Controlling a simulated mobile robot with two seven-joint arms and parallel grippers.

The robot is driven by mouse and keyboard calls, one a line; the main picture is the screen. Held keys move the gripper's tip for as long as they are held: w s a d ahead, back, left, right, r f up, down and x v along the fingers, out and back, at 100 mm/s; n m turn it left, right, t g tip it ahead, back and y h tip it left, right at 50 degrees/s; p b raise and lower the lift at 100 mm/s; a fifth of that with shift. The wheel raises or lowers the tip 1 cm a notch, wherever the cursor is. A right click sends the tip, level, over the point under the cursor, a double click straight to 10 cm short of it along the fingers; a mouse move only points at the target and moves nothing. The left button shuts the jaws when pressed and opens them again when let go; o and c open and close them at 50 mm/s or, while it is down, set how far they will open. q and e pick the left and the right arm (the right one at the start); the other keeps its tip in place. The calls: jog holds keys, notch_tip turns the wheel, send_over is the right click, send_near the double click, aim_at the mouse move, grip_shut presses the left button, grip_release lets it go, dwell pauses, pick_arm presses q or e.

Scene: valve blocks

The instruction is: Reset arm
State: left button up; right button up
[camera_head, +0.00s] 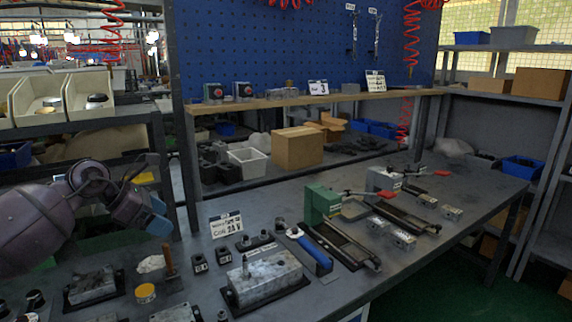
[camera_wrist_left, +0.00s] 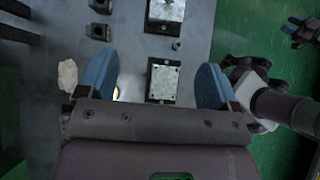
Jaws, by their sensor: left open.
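My left gripper (camera_head: 156,214) hangs in the air at the left of the head view, above the left part of the bench and apart from it. In the left wrist view my left gripper (camera_wrist_left: 156,85) shows two blue fingers spread wide with nothing held between them. Below them lies a metal valve block (camera_wrist_left: 164,82) on a dark base. Another arm of mine reaches in from the right of the left wrist view, and my right gripper (camera_wrist_left: 300,32) shows small at the upper right, over the green floor. Its jaw gap is unclear.
The grey bench (camera_head: 335,287) carries a large valve block (camera_head: 264,278), a smaller block (camera_head: 92,286), a yellow-lidded tin (camera_head: 145,293) and green-ended vises (camera_head: 322,204). A shelf (camera_head: 280,101) and a blue pegboard (camera_head: 270,50) stand behind. Racks flank both sides.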

pick_arm(q)
jog(key=s+d+f+n+t+h, duration=0.4)
jog(key=s+d+n+t+h, duration=0.4)
jog(key=n, duration=0.5)
jog(key=s+a+f+n+t+y, duration=0.1)
jog(key=s+a+f+n+y, duration=0.55)
jog(key=n, duration=0.65)
jog(key=s+a+f+n+t+y, duration=0.1)
jog(key=s+a+f+n+y, duration=0.2)
jog(key=s+f+n+y, duration=0.75)
jog(key=s+d+f+n+g, duration=0.1)
jog(key=s+f+n+g, duration=0.2)
jog(key=s+n+g, duration=0.5)
jog(key=s+d+f+n+g, duration=0.1)
jog(key=s+f+n+g, duration=0.25)
jog(key=s, duration=0.85)
jog(key=w+f+m+t+h+b, duration=0.1)
jog(key=w+f+t+b, duration=0.1)
jog(key=w+f+t, duration=0.6)
notch_tip(320, 180, down, 2)
jog(key=shift+w+d+f, duration=0.1)
jog(key=shift+w+d, duration=0.05)
jog(key=shift+w, duration=0.3)
